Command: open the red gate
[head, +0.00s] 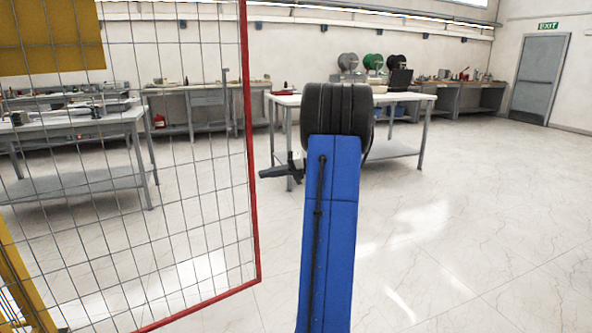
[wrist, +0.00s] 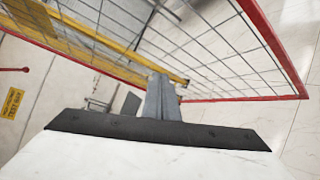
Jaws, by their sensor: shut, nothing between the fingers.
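The red gate (head: 250,150) fills the left of the head view. It is a wire mesh panel in a red frame, with its vertical edge left of my arm and its lower rail running to the bottom left. A small grey upright piece (head: 225,76) shows near that edge. My gripper (head: 266,173) is just right of the red edge in the picture; I cannot tell whether it touches. In the wrist view, my gripper (wrist: 162,92) is shut and empty, and the gate's red frame (wrist: 272,48) and mesh lie beyond the fingers.
A yellow post (head: 14,265) stands at the lower left, and a yellow bar (wrist: 120,50) crosses the wrist view. A white table (head: 410,97) stands behind my arm, another table (head: 75,125) behind the mesh. The floor (head: 470,220) at right is clear.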

